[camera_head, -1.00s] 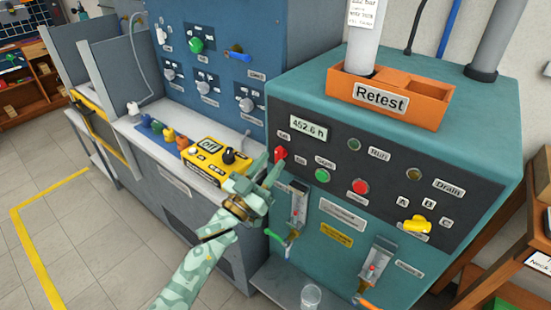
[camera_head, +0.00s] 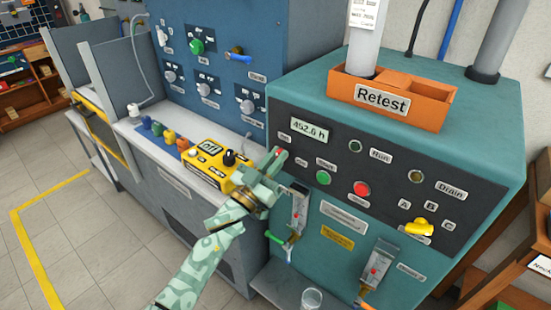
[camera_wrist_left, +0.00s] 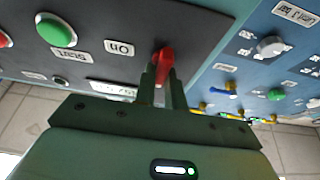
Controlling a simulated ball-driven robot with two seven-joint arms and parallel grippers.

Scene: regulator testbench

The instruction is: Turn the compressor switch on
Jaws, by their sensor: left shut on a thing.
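The compressor switch is a red lever at the left end of the teal cabinet's dark panel (camera_head: 330,204). In the head view, my left gripper (camera_head: 274,161) mostly covers it, and only a bit of red shows. In the left wrist view, the red switch (camera_wrist_left: 164,62) sits between the two fingers of my left gripper (camera_wrist_left: 163,84), which are shut on it. An "On" label (camera_wrist_left: 119,47) is beside the switch in that upside-down view. The switch's exact angle is hard to tell. My right gripper is not in view.
A green button (camera_head: 323,178) and a red button (camera_head: 361,189) are to the right of the switch on the same panel. A yellow knob (camera_head: 418,227) is farther right. A yellow box (camera_head: 210,165) stands on the bench just left of my left gripper.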

